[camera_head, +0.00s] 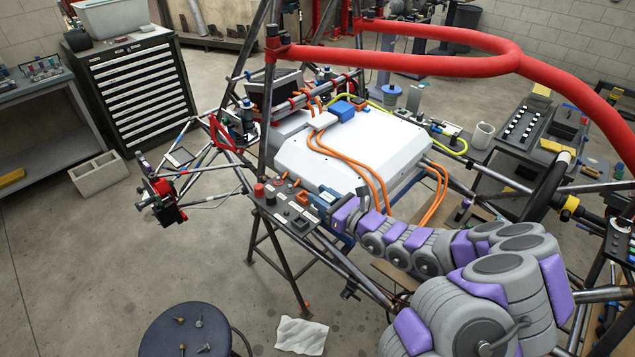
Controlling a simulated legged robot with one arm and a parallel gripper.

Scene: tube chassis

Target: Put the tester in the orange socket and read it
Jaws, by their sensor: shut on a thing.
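My grey and purple arm reaches in from the lower right, and my gripper (330,204) is low over the right end of a dark control panel (290,218). It is shut on a small dark-blue thing (321,198), which looks like the tester. An orange socket (304,198) shows on the panel just left of the tester's front end. The tester is close to the socket, but I cannot tell whether it touches or is in it. The tester's display and any reading cannot be made out.
The panel also bears a red knob (259,190) and several small switches. A white battery box (352,150) with orange cables lies behind it. A red tube (400,58) crosses above. A dark stool (185,332) stands at the front; open floor lies to the left.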

